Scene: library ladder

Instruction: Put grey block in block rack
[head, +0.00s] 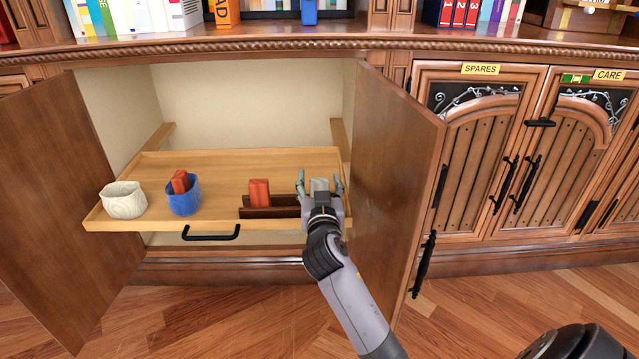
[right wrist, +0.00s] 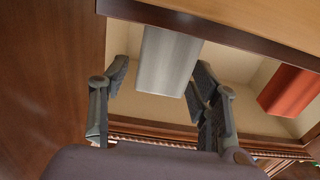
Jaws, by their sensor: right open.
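The grey block (head: 319,184) stands upright at the right end of the dark brown block rack (head: 270,212). In the right wrist view, the grey block (right wrist: 168,60) meets the rack's brown rail (right wrist: 225,34). My right gripper (head: 320,183) is open, with one finger on each side of the grey block. In the right wrist view, the left finger is clearly apart from it; the right finger is very close, and I cannot tell whether it touches. A red block (head: 259,193) stands in the rack left of the grey one. My left gripper is not in view.
The rack stands on a pulled-out wooden tray (head: 219,178) in an open cabinet. A white cup (head: 123,200) and a blue cup (head: 184,203) holding a red block (head: 181,181) stand at left. The open right door (head: 396,190) is close beside my right arm.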

